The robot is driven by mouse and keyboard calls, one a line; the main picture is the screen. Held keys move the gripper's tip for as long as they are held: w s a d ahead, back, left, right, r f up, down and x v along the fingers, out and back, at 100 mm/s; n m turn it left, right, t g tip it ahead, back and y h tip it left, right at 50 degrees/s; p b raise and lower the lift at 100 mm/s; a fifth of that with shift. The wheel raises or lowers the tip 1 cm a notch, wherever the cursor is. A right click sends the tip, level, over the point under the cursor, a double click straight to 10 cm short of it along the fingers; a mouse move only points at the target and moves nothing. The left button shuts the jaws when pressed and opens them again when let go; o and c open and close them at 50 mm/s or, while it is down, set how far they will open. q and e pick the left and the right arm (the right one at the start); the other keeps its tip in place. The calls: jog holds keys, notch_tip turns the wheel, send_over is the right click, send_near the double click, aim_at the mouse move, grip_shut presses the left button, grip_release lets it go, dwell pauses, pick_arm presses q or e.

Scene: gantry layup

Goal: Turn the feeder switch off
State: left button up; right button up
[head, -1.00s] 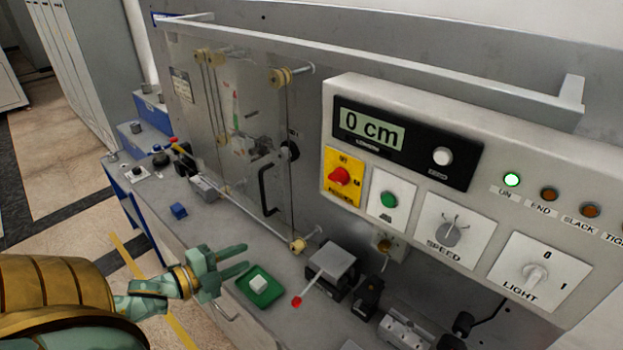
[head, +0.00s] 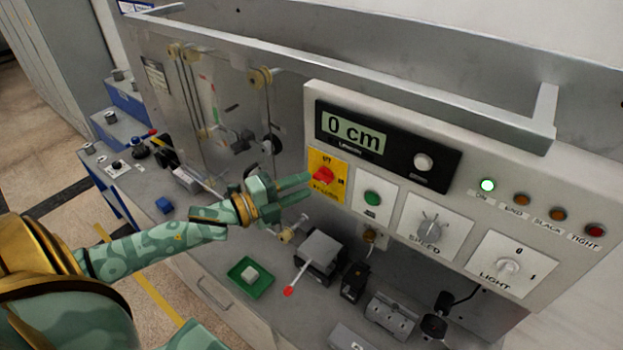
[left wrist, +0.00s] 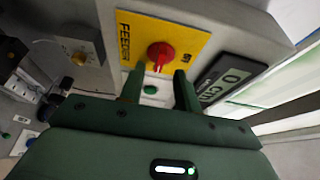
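The feeder switch is a red rotary knob (head: 323,175) on a yellow plate (head: 327,190) at the left end of the control panel. In the left wrist view the red knob (left wrist: 160,54) sits just beyond my fingertips, on the yellow plate marked FEEDER (left wrist: 165,28). My left gripper (head: 308,187) points at the knob from the left. In the left wrist view its two fingers (left wrist: 158,80) are apart, with a gap between them and nothing held. Whether they touch the knob cannot be told. My right gripper is not in view.
A green button (head: 372,198), speed knob (head: 430,228) and light switch (head: 507,268) sit right of the yellow plate. The display (head: 355,133) reads 0 cm and the green ON lamp (head: 487,185) is lit. A green tray (head: 240,286) and a lever with a red tip (head: 288,291) are below.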

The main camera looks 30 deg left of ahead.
aim_at(319, 181)
pick_arm(q)
jog(key=shift+x, duration=1.2)
jog(key=shift+w+d, duration=0.2)
jog(key=shift+w, duration=0.2)
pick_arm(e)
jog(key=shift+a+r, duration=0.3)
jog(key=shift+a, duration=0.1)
pick_arm(q)
grip_shut()
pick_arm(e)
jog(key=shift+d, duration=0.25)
